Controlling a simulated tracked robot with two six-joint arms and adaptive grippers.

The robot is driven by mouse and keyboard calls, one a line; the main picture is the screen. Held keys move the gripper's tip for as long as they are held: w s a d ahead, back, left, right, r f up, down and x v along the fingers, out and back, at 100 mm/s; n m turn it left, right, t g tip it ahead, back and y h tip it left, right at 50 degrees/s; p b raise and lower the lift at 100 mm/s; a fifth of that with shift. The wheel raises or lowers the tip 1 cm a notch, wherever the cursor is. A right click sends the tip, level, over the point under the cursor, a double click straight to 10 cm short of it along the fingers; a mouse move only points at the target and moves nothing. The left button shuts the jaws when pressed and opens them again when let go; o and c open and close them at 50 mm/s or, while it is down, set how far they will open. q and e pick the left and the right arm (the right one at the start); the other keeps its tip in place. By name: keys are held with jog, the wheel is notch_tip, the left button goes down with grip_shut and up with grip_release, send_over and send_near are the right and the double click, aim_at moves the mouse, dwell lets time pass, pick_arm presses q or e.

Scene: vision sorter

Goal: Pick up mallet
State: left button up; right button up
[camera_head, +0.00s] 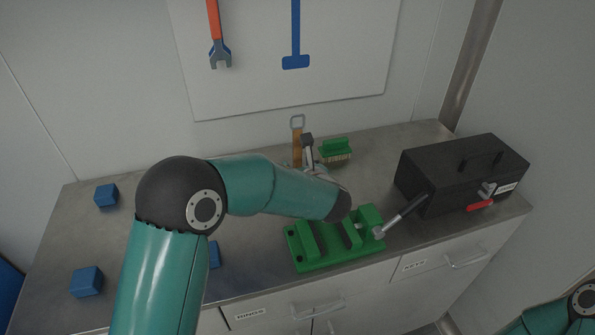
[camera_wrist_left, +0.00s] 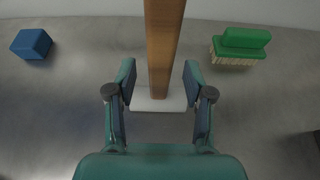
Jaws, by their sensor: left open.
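An upright wooden bar (camera_head: 297,148) with a grey ring at its top stands near the back of the bench. I take it for the mallet, but its head is not clear. In the left wrist view, the wooden bar (camera_wrist_left: 163,45) rises from a pale flat base (camera_wrist_left: 158,103). My left gripper (camera_wrist_left: 159,78) is open, with one finger on each side of the bar and visible gaps. In the head view, my left arm reaches across and partly hides the gripper and the bar's lower part. My right gripper is out of view.
A green brush (camera_head: 335,149) lies right of the bar. A green vise (camera_head: 325,255) stands in front, and a black toolbox (camera_head: 460,172) at right. Blue blocks (camera_head: 106,195) lie at left. A tool board (camera_head: 345,60) hangs behind. The bench's left middle is fairly clear.

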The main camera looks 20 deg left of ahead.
pick_arm(q)
jog(key=shift+w+a, duration=0.1)
jog(key=shift+w, duration=0.1)
grip_shut()
dwell(0.4)
notch_tip(320, 180, up, 20)
dwell(0.6)
